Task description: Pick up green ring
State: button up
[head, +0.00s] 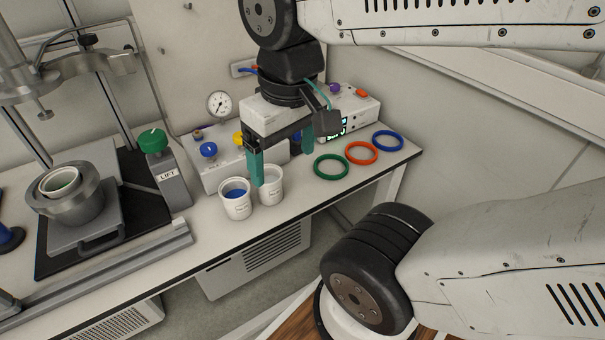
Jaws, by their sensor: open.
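The green ring (331,157) lies flat on the white bench top, right of the two white cups. It is the nearest in a row with an orange ring (361,146) and a blue ring (388,136); the three lie close together. My gripper (283,162) has two green fingers, spread apart and pointing down, with nothing seen between them. It hangs above the bench to the left of the green ring, over and behind the cups, and does not appear to touch the ring. The green ring is fully in view.
A cup with blue contents (236,206) and a second white cup (271,193) stand below my gripper. Control boxes with knobs and a gauge (220,104) stand behind. The reactor vessel (75,200) and the green-knobbed lift unit (172,175) are at left. The bench edge is close in front of the rings.

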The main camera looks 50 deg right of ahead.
jog(key=shift+o, duration=1.2)
jog(key=w+d+f+m, duration=0.2)
jog(key=w+d, duration=0.3)
jog(key=w, duration=0.2)
jog(key=shift+d+f, duration=0.2)
jog(key=shift+f, duration=0.15)
jog(key=m+g, duration=0.1)
jog(key=m, duration=0.4)
send_over(331, 170)
notch_tip(331, 170, down, 16)
notch_tip(331, 170, down, 7)
jog(key=shift+s, duration=0.1)
jog(key=shift+f, duration=0.5)
jog(key=c, duration=0.8)
